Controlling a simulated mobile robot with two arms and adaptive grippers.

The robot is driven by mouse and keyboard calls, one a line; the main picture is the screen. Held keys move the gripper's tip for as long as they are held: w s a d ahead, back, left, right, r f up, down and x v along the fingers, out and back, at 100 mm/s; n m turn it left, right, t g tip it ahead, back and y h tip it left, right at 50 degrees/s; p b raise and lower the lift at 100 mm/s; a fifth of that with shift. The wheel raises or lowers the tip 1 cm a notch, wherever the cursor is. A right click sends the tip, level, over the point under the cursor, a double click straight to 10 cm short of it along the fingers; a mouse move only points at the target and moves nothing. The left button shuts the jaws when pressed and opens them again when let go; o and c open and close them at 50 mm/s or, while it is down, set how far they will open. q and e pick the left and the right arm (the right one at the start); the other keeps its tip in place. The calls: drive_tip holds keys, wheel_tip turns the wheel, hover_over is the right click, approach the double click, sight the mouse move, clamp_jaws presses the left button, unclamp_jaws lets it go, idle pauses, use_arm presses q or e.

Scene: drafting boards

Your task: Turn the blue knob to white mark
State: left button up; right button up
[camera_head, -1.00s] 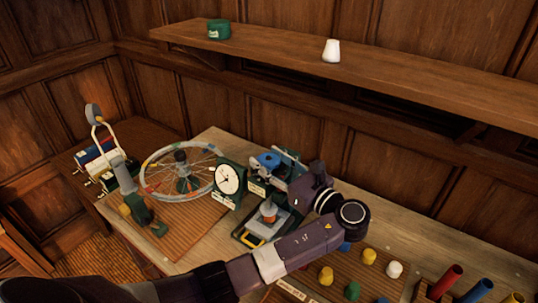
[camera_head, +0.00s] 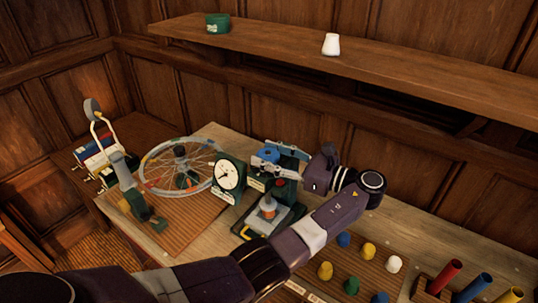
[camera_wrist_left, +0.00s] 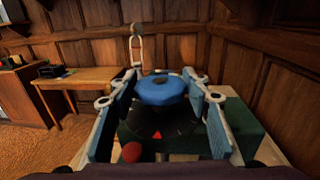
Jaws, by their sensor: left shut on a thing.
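The blue knob (camera_head: 267,153) sits on top of a dark green box (camera_head: 258,184) at the back middle of the bench. In the left wrist view the knob (camera_wrist_left: 160,91) is a round blue cap above a black dial (camera_wrist_left: 160,124) with a red triangle mark (camera_wrist_left: 157,134). My left gripper (camera_head: 280,160) is at the knob; its blue-padded fingers (camera_wrist_left: 160,95) stand on both sides of it, shut on it. I cannot make out the white mark. My right gripper is not in view.
A white dial gauge (camera_head: 229,175) stands just left of the box, and a spoked wheel (camera_head: 204,157) beyond it. A press-like device (camera_head: 267,206) stands in front. Coloured pegs (camera_head: 369,251) and tubes (camera_head: 474,287) are at the right. A shelf (camera_head: 330,65) runs above.

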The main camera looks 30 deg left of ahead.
sight(268, 153)
use_arm(q)
drive_tip(key=shift+r, duration=0.1)
drive_tip(key=o, duration=1.2)
drive_tip(key=shift+a, duration=0.15)
drive_tip(key=shift+c, duration=0.2)
wheel_tip(268, 153, up, 10)
drive_tip(key=shift+f, duration=0.1)
